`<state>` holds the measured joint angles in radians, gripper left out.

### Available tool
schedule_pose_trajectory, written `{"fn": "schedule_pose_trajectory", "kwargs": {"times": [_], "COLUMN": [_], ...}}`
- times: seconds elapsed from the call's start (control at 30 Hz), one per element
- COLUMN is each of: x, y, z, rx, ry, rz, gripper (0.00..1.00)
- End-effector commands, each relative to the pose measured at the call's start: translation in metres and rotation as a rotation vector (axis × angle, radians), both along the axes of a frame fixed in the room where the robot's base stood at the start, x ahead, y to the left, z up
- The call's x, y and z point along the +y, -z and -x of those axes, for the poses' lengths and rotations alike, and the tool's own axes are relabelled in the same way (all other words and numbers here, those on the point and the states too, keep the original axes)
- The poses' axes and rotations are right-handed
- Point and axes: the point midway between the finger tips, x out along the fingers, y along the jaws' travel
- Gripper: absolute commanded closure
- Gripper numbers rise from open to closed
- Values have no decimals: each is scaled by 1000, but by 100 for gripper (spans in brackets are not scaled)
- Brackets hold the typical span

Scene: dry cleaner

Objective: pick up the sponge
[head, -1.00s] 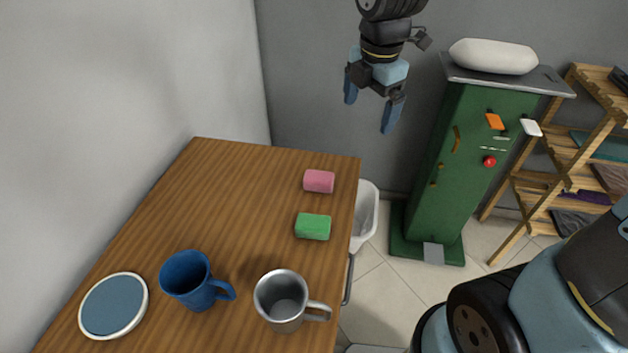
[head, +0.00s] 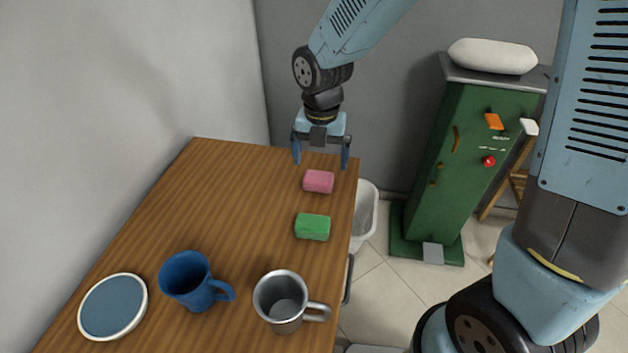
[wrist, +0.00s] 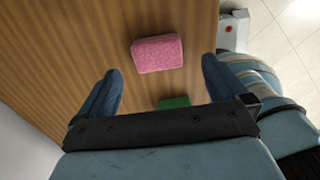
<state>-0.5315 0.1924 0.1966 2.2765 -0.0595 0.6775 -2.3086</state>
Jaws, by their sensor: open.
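A pink sponge (head: 318,181) lies on the wooden table (head: 225,200) near its right edge. A green block (head: 312,227), which looks like a second sponge, lies on the table nearer the camera. My gripper (head: 320,164) is open and empty above the far end of the table, pointing down, just beyond the pink sponge. In the wrist view the pink sponge (wrist: 157,53) shows ahead of and between the two fingers, apart from both. The green block (wrist: 173,102) is partly hidden there behind my gripper.
A blue mug (head: 192,282), a metal mug (head: 283,300) and a blue plate with a pale rim (head: 113,306) stand at the table's near end. A white bin (head: 365,213) is beside the table's right edge. A green machine (head: 462,165) stands further right. The table's left middle is clear.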

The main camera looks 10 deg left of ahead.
Motion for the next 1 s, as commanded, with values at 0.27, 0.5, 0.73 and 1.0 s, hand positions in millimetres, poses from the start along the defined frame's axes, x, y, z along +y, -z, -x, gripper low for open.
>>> {"fn": "schedule_pose_trajectory", "kwargs": {"times": [0.27,0.5,0.73,1.0], "x": [1,5,5,5], "y": [18,48,64,64], "z": [1,2,2,1], "rx": [2,2,0,0], "ry": [-2,-1,0,0], "rz": [1,2,1,0], "gripper": [0,0,0,5]}}
